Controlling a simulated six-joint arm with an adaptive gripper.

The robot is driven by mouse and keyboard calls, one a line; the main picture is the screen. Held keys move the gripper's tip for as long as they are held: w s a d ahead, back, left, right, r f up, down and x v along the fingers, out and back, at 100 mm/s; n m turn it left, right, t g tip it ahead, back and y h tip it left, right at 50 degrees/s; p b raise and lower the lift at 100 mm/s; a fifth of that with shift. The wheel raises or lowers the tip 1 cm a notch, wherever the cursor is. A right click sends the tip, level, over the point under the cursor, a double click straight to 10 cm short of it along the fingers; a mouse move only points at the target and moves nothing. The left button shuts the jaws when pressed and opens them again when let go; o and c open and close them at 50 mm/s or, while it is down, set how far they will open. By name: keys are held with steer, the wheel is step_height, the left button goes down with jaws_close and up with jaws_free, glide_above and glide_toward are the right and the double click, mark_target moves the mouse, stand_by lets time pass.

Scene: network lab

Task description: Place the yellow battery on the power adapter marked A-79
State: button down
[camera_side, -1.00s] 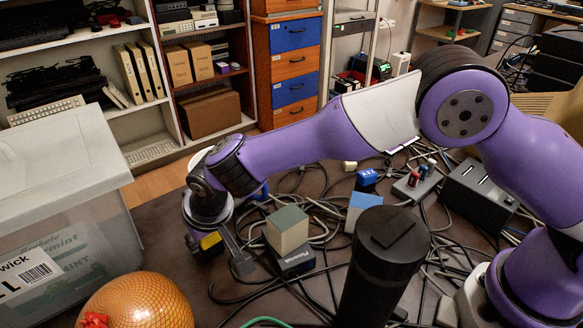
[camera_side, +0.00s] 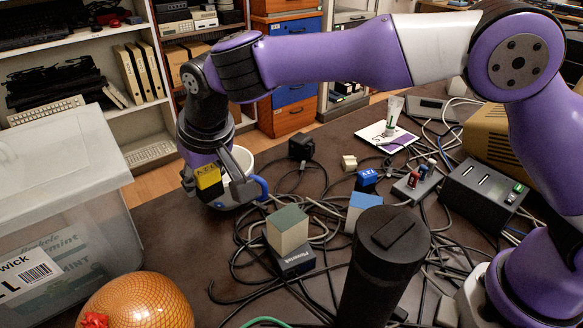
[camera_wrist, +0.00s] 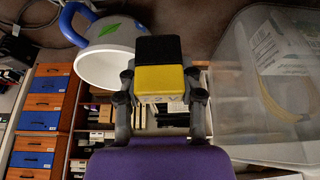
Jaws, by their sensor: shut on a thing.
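The yellow battery (camera_side: 208,177) with a dark end is held in my gripper (camera_side: 215,185), raised above the table at left. In the wrist view the battery (camera_wrist: 160,78) sits between both fingers of my gripper (camera_wrist: 160,88), with a marking ending in "2V" on its yellow part. A black adapter-like box (camera_side: 301,147) stands on the table to the right of my gripper. Another black box with white lettering, like a power adapter (camera_side: 294,262), lies nearer the camera, under a greenish-topped block (camera_side: 287,230). I cannot read A-79 on either.
A white mug (camera_side: 240,165) with a blue handle stands just behind my gripper, also in the wrist view (camera_wrist: 105,68). A clear bin (camera_side: 75,165), an orange netted ball (camera_side: 140,305) and a black tumbler (camera_side: 375,275) stand around. Cables, a blue battery (camera_side: 367,178) and a light-blue-topped block (camera_side: 362,207) clutter the middle.

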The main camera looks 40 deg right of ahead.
steer(key=w+d+r, duration=0.3)
steer(key=d, duration=0.6)
steer(key=w+d+r, duration=0.2)
steer(key=d+r, duration=0.1)
steer(key=d, duration=0.5)
glide_above(299, 136)
steer(key=shift+m, duration=0.4)
steer(key=f, duration=0.6)
steer(key=shift+s+a+f, duration=0.25)
steer(key=shift+a+f, duration=0.1)
steer(key=shift+a, duration=0.05)
steer(key=shift+w+d+f, duration=0.15)
steer(key=shift+d+f, duration=0.05)
steer(key=shift+d, duration=0.1)
steer(key=shift+f, duration=2.05)
steer(key=shift+c, duration=2.3)
jaws_free()
steer(key=shift+f, duration=0.15)
